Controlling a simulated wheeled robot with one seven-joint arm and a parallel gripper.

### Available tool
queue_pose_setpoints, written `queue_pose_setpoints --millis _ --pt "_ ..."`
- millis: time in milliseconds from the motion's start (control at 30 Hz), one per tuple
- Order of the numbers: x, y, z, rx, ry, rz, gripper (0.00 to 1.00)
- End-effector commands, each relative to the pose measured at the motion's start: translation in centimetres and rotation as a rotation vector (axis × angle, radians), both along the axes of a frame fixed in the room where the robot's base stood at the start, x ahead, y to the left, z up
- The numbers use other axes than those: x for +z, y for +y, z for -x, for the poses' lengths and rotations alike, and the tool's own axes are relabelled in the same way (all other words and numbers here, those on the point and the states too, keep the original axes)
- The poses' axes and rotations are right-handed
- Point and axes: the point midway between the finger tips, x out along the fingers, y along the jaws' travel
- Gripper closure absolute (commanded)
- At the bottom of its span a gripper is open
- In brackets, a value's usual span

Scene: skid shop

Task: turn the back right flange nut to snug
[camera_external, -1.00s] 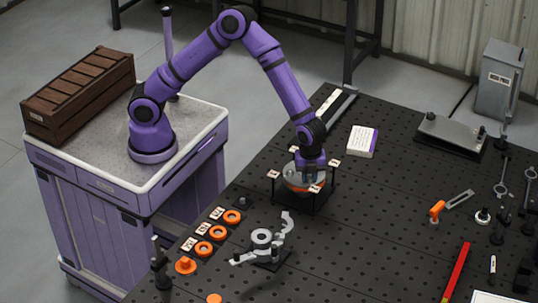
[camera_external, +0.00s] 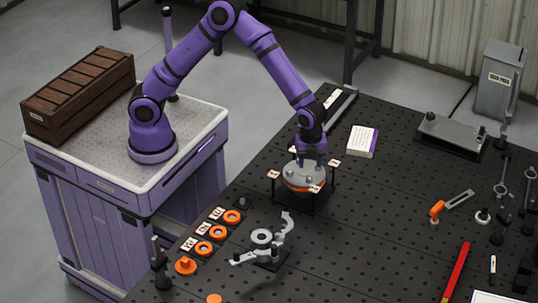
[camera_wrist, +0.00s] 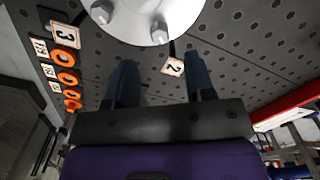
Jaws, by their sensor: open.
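A round grey flange (camera_external: 298,172) with an orange band (camera_external: 303,187) stands on a small black fixture with corner posts. Pale nuts are on its top face. In the wrist view the flange (camera_wrist: 130,22) is at the top edge, with two hex nuts (camera_wrist: 102,12) (camera_wrist: 159,35) in sight. My gripper (camera_external: 312,164) is over the back right part of the flange, pointing down. Its two fingers are apart and empty in the wrist view (camera_wrist: 160,85). The back right nut is not clearly visible; my gripper covers that area in the external view.
Number cards (camera_external: 334,163) stand on posts around the flange. Orange rings (camera_external: 232,217) and tags lie at the left, near a grey curved tool (camera_external: 262,237). A white and purple box (camera_external: 361,141) stands behind right. The perforated table (camera_external: 380,210) is clear right of the flange.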

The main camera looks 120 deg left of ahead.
Motion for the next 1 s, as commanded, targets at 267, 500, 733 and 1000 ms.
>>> queue_pose_setpoints --millis 267,500,733,1000 --pt "3.9 0.0 0.0 0.000 -0.002 0.000 0.51" --pt "4.7 0.0 0.0 -0.001 0.000 0.000 0.51" --pt "4.6 0.0 0.0 -0.001 0.000 0.000 0.51" --pt "6.2 -0.6 1.0 0.023 -0.012 -0.020 0.51"
